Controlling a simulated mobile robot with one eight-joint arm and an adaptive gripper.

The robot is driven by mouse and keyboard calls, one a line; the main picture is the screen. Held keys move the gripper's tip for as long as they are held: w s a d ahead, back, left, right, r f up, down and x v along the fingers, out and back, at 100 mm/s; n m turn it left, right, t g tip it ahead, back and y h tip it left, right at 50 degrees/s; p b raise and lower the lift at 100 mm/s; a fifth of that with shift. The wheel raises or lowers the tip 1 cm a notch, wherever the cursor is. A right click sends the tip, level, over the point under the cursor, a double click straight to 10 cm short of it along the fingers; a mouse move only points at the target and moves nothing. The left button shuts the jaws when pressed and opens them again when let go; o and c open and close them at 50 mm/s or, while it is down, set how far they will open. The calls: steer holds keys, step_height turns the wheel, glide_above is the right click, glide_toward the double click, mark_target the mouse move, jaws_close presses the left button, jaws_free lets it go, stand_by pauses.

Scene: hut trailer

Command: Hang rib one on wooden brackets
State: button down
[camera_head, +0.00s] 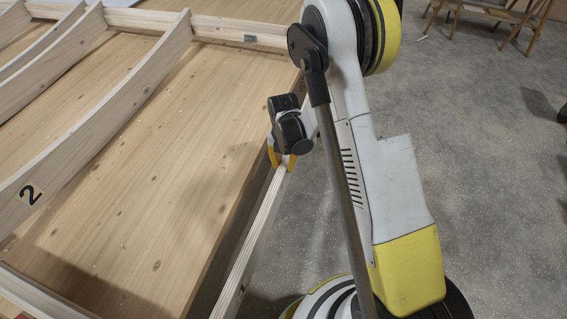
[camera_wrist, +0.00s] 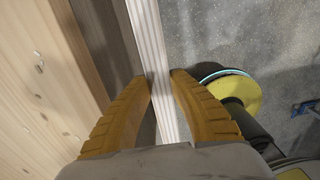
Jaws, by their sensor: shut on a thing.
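My gripper (camera_head: 281,160) has yellow fingers shut on a long pale wooden rib (camera_head: 255,230) beside the right edge of the wooden panel. The rib runs from the fingers down toward the bottom of the head view. In the wrist view the rib (camera_wrist: 147,40) passes between the two ribbed yellow fingertips of my gripper (camera_wrist: 160,76). No wooden bracket is clearly recognisable.
A curved rib marked "2" (camera_head: 62,165) stands across the panel (camera_head: 150,170), with more ribs to its left. A far rail (camera_head: 225,28) and a near rail (camera_head: 40,297) border the panel. Speckled grey floor (camera_head: 490,170) lies open at the right. A wooden trestle (camera_head: 495,12) stands far back.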

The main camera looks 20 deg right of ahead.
steer(key=shift+f+b, duration=1.65)
steer(key=shift+f, duration=4.3)
steer(key=c, duration=1.2)
jaws_free()
step_height(320, 180, up, 12)
steer(key=shift+r, duration=0.1)
